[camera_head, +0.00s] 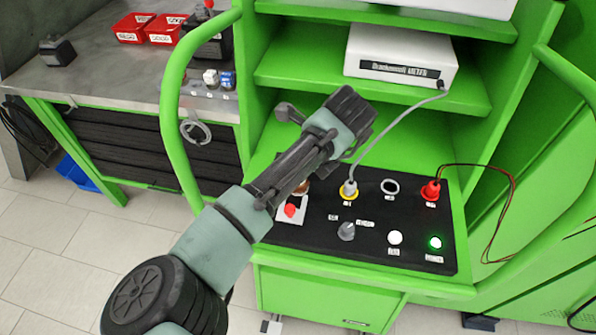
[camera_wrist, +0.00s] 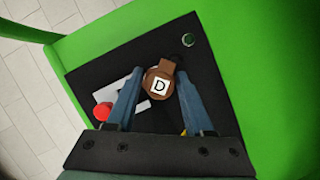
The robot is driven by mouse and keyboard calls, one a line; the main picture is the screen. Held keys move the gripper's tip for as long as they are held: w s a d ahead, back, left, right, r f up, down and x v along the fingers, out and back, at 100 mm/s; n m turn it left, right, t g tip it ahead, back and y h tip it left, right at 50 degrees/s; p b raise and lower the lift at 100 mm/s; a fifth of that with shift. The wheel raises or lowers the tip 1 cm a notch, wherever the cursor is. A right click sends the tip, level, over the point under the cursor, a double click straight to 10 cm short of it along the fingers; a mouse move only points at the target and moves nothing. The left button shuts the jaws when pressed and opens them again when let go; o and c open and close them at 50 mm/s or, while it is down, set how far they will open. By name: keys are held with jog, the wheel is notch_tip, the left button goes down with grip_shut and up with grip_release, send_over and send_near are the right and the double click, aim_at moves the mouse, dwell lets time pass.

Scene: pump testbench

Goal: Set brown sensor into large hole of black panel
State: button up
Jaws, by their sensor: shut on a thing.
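The brown sensor (camera_wrist: 157,72), with a white "D" label on top, is between the fingers of my gripper (camera_wrist: 156,88) in the wrist view. The gripper is shut on it. A bit of brown (camera_head: 301,188) shows beside my arm in the head view, low over the left part of the black panel (camera_head: 310,236). My arm hides the fingers there.
A red button (camera_head: 290,210) on a pale plate is close to the gripper.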

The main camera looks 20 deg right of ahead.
jog(key=shift+r, duration=0.15)
jog(key=shift+r+p, duration=0.35)
jog(key=shift+p, duration=0.25)
jog(key=shift+r, duration=0.2)
jog(key=o, duration=1.4)
jog(key=shift+p, duration=0.3)
jog(key=shift+r+p, duration=3.65)
jog(key=shift+r, duration=0.35)
